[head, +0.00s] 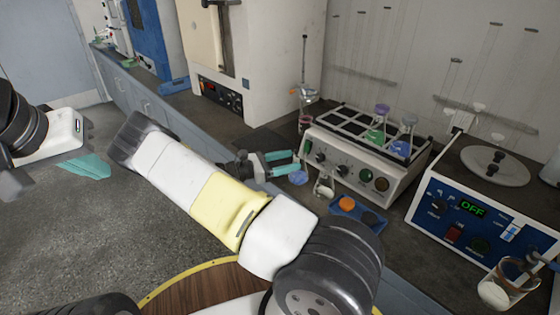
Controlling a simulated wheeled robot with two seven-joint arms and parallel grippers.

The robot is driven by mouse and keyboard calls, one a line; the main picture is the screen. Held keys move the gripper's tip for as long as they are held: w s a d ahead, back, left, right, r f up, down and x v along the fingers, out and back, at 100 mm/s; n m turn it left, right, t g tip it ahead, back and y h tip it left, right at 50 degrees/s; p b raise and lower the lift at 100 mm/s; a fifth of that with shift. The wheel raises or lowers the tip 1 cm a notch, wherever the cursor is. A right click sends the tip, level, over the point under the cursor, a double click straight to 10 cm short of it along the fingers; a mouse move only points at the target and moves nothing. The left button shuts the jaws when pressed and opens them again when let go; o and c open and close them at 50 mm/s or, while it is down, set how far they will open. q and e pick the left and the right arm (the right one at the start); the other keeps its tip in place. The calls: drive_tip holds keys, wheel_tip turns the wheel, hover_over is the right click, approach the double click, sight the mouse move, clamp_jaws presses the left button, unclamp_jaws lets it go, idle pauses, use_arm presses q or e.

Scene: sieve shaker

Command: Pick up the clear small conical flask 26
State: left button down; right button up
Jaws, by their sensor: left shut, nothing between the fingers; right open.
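A small clear conical flask (324,186) stands on the dark counter in front of the shaker; I cannot read a number on it. My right gripper (292,163) has teal fingers, open and empty, just left of and slightly above this flask in the picture, apart from it. A small blue item (298,177), partly hidden, sits just below the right fingers. My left gripper (95,169) is shut and empty, over the floor at the far left.
A shaker (352,170) holds conical flasks with green (376,135) and blue (402,147) liquid. A blue-fronted device (450,215) and a glass beaker (496,293) stand right.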

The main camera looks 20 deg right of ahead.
drive_tip(key=d, duration=0.7)
drive_tip(key=shift+s+d, duration=0.1)
drive_tip(key=shift+s, duration=0.25)
clamp_jaws()
